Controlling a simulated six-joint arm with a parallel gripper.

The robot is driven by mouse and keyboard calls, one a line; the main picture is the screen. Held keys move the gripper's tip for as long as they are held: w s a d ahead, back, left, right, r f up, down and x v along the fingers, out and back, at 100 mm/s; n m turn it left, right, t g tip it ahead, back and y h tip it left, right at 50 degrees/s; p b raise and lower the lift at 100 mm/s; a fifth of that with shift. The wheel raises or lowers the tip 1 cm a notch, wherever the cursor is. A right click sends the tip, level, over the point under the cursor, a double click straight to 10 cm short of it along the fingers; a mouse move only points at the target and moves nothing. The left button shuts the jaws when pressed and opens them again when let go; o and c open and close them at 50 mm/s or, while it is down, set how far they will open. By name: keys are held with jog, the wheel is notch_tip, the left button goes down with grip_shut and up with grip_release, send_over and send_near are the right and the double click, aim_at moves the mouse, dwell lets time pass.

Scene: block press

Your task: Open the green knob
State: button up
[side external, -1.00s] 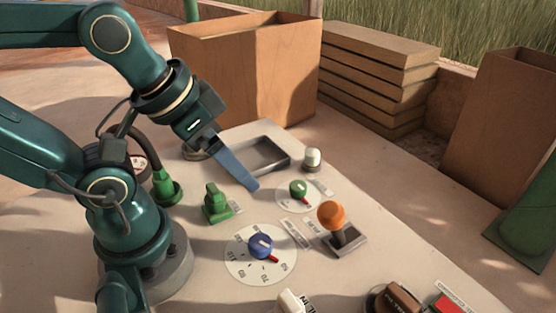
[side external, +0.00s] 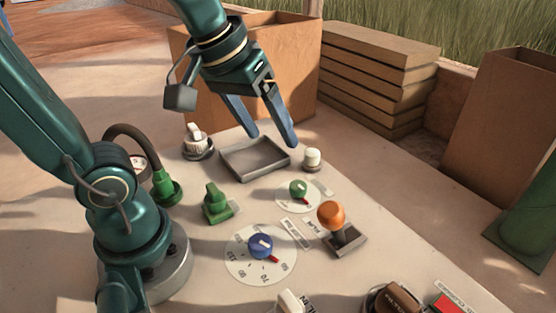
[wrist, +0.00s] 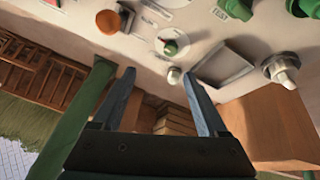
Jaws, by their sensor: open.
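A small green knob (side external: 298,187) with a red pointer sits on a pale round dial on the panel. In the wrist view the green knob (wrist: 170,47) is just beyond the fingertips, near the middle. A second green, handle-shaped fitting (side external: 215,200) stands to its left on a green base; it also shows at the top of the wrist view (wrist: 236,9). My gripper (side external: 272,142) is open and empty, in the air over the back of the panel. Its blue fingers (wrist: 158,73) are spread and touch neither green part.
A shallow grey tray (side external: 228,172) and a white button (side external: 312,157) lie near the fingers. An orange-topped lever (side external: 331,214) and a blue knob (side external: 260,245) stand in front. A large wooden box (side external: 300,75) and stacked planks (side external: 375,75) are behind.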

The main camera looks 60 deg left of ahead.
jog(key=w+a+f+n+g, duration=0.2)
jog(key=w+f+n, duration=0.15)
jog(key=w, duration=0.35)
jog(key=g, duration=0.3)
send_over(298, 185)
jog(key=shift+n, duration=0.45)
notch_tip(298, 185, down, 8)
jog(key=shift+w+f, duration=0.15)
jog(key=shift+f, duration=2.75)
grip_shut()
